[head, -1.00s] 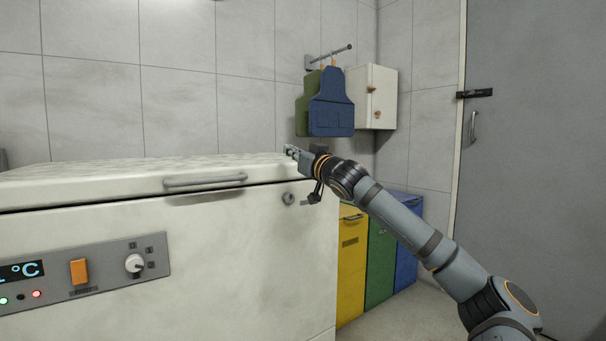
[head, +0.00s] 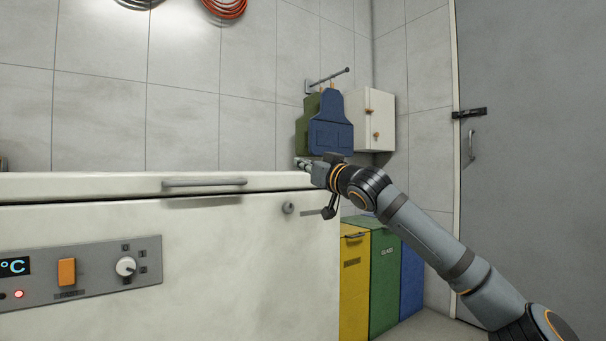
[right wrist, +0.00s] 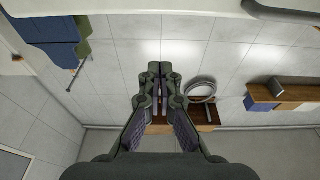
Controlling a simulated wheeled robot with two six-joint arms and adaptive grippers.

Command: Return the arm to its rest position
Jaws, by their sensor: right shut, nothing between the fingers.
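My right arm (head: 425,240) comes in from the lower right of the head view and reaches up to the left. Its right gripper (head: 303,163) is at the right end of the white chest freezer's lid, in front of the wall. In the right wrist view the two fingers of the right gripper (right wrist: 154,70) are together, with nothing between them. I cannot tell in the head view whether the gripper touches the lid. My left gripper is not in either view.
The white freezer (head: 230,250) fills the left, its lid (head: 100,185) down. Yellow (head: 354,285), green (head: 384,280) and blue bins (head: 411,280) stand right of it. Aprons (head: 330,125) and a white cabinet (head: 375,105) hang behind. A red-orange hose coil (head: 225,8) is high on the wall.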

